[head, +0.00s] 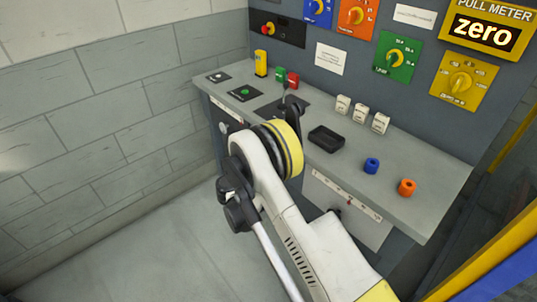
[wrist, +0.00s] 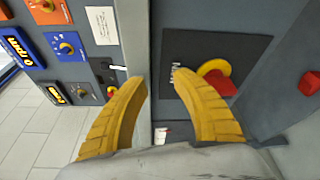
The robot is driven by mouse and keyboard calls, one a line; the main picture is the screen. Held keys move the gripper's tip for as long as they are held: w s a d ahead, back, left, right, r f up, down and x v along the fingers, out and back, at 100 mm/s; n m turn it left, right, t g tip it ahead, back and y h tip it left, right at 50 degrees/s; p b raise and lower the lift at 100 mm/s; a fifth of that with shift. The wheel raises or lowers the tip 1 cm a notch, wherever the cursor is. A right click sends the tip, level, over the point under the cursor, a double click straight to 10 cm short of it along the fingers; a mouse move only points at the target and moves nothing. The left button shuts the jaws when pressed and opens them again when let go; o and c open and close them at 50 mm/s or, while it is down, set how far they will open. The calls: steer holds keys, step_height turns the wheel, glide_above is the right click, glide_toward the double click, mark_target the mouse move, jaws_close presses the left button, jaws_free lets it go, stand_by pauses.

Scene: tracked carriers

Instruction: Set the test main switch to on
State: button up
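In the wrist view, a red rotary handle (wrist: 220,84) on a yellow disc sits on a black plate (wrist: 193,50), just right of the right fingertip and partly hidden by that finger. White lettering beside it is too small to read surely. My gripper (wrist: 160,76) is open, with its two yellow fingers apart and nothing between them. A second red-and-yellow knob (wrist: 112,92) sits on a dark plate left of the left fingertip. In the head view, a red-and-yellow knob (head: 268,29) is on a black plate on the upright panel. I cannot tell which knob is the test main switch.
The head view shows a grey console shelf (head: 430,205) with several small buttons, a black tray (head: 326,139), a blue cylinder (head: 371,166) and an orange one (head: 406,187). Yellow, green and orange dial plates cover the panel. A red part (wrist: 310,83) juts in at the wrist view's right.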

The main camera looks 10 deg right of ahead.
steer(key=s+a+f+n+g+p, duration=0.35)
steer(key=a+n+g, duration=0.4)
steer(key=n, duration=0.45)
steer(key=shift+t, duration=0.55)
steer(key=b+x, duration=0.1)
steer(key=x, duration=0.2)
steer(key=b+x, duration=0.2)
steer(key=x, duration=0.1)
steer(key=b+x, duration=0.1)
steer(key=x, duration=0.3)
steer(key=shift+w+a+f, duration=0.25)
steer(key=shift+a+f, duration=0.05)
jaws_close()
